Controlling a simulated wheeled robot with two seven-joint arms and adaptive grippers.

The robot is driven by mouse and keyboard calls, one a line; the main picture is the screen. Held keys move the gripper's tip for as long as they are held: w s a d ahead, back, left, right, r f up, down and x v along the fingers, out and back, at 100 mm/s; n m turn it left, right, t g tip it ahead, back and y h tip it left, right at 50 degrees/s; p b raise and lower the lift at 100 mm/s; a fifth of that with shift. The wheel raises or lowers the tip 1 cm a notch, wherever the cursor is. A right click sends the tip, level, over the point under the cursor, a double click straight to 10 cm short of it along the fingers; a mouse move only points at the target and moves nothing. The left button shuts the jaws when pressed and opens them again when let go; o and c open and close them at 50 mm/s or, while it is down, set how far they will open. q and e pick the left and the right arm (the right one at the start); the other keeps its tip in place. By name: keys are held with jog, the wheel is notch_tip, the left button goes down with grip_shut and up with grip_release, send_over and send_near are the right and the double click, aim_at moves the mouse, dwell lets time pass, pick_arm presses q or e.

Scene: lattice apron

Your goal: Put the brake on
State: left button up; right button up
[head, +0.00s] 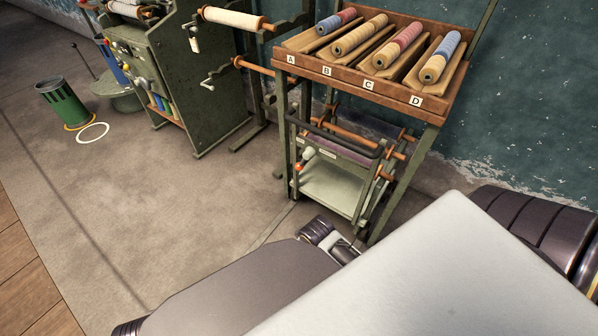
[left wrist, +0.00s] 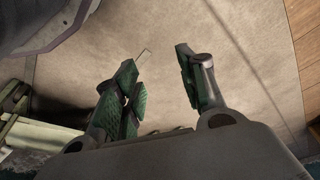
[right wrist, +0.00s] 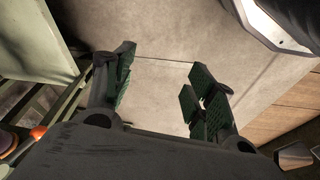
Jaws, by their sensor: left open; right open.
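A green-framed wheeled trolley (head: 330,190) stands under the labelled rack in the head view. On its left side are a small lever with an orange-red knob (head: 299,167) and a pale grey knob (head: 309,154). I cannot tell for certain which part is the brake. My left gripper (left wrist: 157,62) is open and empty above the floor. My right gripper (right wrist: 158,72) is open and empty, also over the floor. An orange knob (right wrist: 38,132) and green frame bars show at the left of the right wrist view, apart from the fingers. Neither gripper's fingers show clearly in the head view.
A wooden rack (head: 350,80) marked A to D holds fabric rolls above the trolley. A green machine (head: 190,85) stands left, with a green bin (head: 63,103) and white floor ring (head: 93,132) beyond. Concrete floor (head: 170,210) at left is clear.

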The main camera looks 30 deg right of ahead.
pick_arm(q)
jog(key=s+d+f+t+h+b, duration=0.1)
jog(key=d+f+t+h+b, duration=0.1)
jog(key=d+b, duration=0.6)
jog(key=shift+s+d+f+t+h+b, duration=0.35)
jog(key=shift+f+h, duration=0.45)
jog(key=shift+f, duration=0.55)
pick_arm(e)
jog(key=w+d+m+t+h, duration=0.3)
jog(key=w+d+m+t, duration=0.3)
jog(key=w+d+t, duration=0.8)
jog(key=shift+w+d+r+h, duration=0.35)
jog(key=shift+w+d, duration=0.5)
jog(key=shift+w, duration=0.95)
pick_arm(q)
jog(key=shift+f, duration=0.1)
pick_arm(e)
jog(key=shift+w, duration=0.1)
